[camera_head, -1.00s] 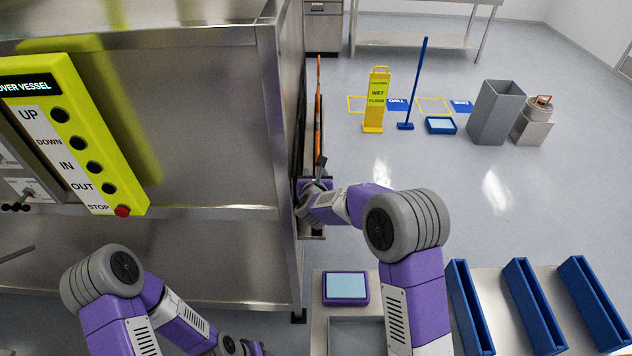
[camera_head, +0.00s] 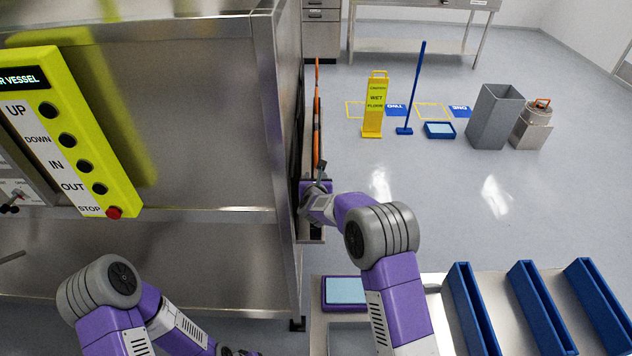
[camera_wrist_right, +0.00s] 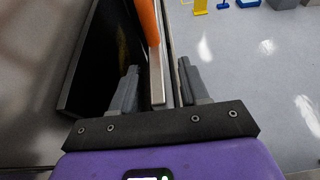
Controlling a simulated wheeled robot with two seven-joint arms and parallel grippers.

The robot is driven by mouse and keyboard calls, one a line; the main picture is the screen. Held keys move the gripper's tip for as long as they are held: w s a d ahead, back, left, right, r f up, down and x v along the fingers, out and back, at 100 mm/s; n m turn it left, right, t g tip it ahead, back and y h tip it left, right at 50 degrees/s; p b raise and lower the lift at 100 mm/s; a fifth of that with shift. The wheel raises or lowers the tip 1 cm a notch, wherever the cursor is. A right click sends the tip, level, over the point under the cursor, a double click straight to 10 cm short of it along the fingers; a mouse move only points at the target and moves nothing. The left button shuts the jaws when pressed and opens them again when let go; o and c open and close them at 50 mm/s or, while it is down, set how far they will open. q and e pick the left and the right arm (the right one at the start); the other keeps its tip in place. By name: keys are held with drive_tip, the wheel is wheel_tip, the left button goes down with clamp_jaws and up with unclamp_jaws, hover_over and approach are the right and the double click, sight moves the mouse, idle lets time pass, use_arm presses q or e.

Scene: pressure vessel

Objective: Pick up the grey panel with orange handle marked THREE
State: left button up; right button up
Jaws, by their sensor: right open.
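An upright panel stands edge-on at the right side of the big steel structure, and its long orange handle (camera_head: 317,125) shows in the head view. In the right wrist view the orange handle (camera_wrist_right: 148,22) runs down from the top, with a thin pale panel edge (camera_wrist_right: 156,85) below it. My right gripper (camera_wrist_right: 158,82) is open, with its fingers on either side of that edge; contact cannot be told. In the head view my right gripper (camera_head: 320,172) is small at the structure's side. No THREE marking is readable. My left gripper (camera_head: 238,351) is mostly cut off at the bottom.
The steel structure (camera_head: 200,110) with a yellow button panel (camera_head: 75,140) fills the left. A bench with blue holders (camera_head: 472,310) and a purple-rimmed tray (camera_head: 345,292) is at lower right.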

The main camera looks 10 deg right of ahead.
drive_tip(key=shift+x, duration=0.9)
clamp_jaws()
idle(0.7)
drive_tip(key=shift+r, duration=0.15)
